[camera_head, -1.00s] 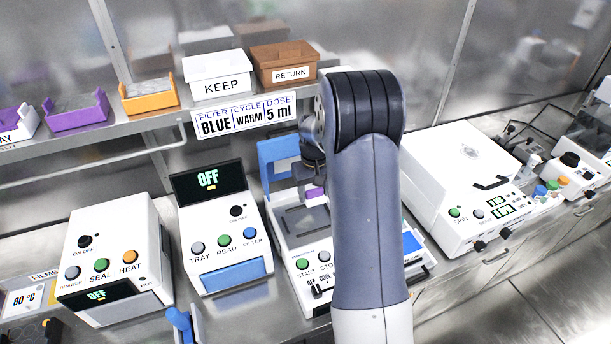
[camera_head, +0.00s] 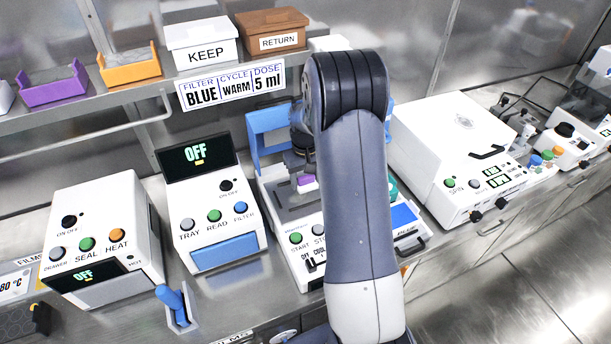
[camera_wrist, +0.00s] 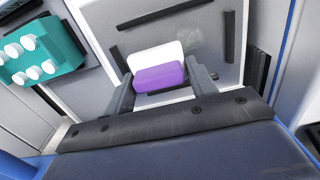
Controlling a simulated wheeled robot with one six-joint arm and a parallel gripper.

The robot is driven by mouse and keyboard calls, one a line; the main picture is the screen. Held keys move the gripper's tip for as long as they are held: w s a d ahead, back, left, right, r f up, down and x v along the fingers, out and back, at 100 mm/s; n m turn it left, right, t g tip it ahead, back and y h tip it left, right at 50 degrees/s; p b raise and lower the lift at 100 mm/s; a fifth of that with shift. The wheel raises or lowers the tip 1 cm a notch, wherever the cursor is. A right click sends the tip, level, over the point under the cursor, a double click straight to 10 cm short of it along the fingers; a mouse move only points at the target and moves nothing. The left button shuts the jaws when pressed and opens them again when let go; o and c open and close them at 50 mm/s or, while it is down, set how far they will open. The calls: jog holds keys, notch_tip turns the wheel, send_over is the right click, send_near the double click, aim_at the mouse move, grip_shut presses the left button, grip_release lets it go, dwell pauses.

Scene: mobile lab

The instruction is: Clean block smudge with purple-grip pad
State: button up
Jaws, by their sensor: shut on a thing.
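The purple-grip pad (camera_wrist: 160,77) is between my gripper's fingers (camera_wrist: 163,84) in the wrist view, its white part (camera_wrist: 155,54) showing beyond the purple. My gripper is shut on it. The pad is over the grey block (camera_wrist: 185,38) of the machine with START and STOP buttons; I cannot tell whether it touches. In the head view the purple grip (camera_head: 306,180) shows just left of my arm, above the grey block top (camera_head: 290,203). Dark strips show on the block's surface; I cannot make out a smudge for sure.
A raised blue lid (camera_head: 268,128) stands behind the block. A teal rack with white caps (camera_wrist: 40,50) is beside the machine. A reader (camera_head: 212,205) stands left, a white SPIN machine (camera_head: 460,150) right. A shelf above holds KEEP (camera_head: 204,45) and RETURN (camera_head: 272,32) boxes.

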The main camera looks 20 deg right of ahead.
jog(key=shift+f+b, duration=0.8)
jog(key=shift+f, duration=0.15)
dwell(0.5)
